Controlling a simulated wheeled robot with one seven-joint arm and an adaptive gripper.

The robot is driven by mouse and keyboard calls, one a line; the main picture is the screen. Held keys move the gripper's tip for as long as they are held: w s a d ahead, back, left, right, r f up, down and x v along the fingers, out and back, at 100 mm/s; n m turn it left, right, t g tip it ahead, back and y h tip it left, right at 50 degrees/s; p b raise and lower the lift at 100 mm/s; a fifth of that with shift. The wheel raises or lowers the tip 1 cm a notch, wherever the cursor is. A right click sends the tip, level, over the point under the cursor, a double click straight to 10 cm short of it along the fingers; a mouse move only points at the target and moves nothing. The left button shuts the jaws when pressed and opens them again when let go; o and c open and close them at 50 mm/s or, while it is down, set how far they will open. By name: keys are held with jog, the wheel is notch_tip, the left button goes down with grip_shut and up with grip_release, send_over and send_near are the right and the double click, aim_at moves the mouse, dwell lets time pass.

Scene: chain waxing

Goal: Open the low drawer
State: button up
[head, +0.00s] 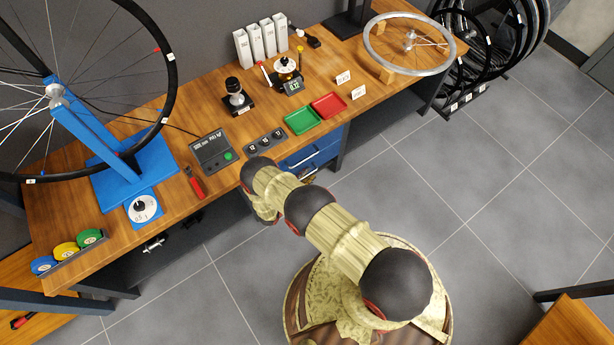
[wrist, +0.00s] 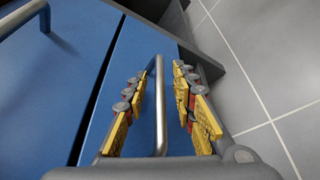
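The blue low drawer (wrist: 135,55) fills the middle of the wrist view, beside another blue drawer front (wrist: 60,70) across a dark seam. Its grey metal bar handle (wrist: 160,110) runs between the two fingers of my gripper (wrist: 161,72). The fingers, with yellow pads, are open, one on each side of the bar, with visible gaps to it. The low drawer looks shut. In the head view the blue drawer unit (head: 318,152) sits under the bench, and my arm hides much of its lower part and most of the gripper.
The other drawer's handle (wrist: 22,16) is at the upper left of the wrist view. Grey floor tiles (wrist: 265,80) lie clear to the right. The wooden bench (head: 210,130) above holds a green tray (head: 302,119), a red tray (head: 329,105) and a wheel stand (head: 110,155).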

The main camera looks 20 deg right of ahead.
jog(key=shift+c, duration=0.3)
grip_shut()
dwell(0.6)
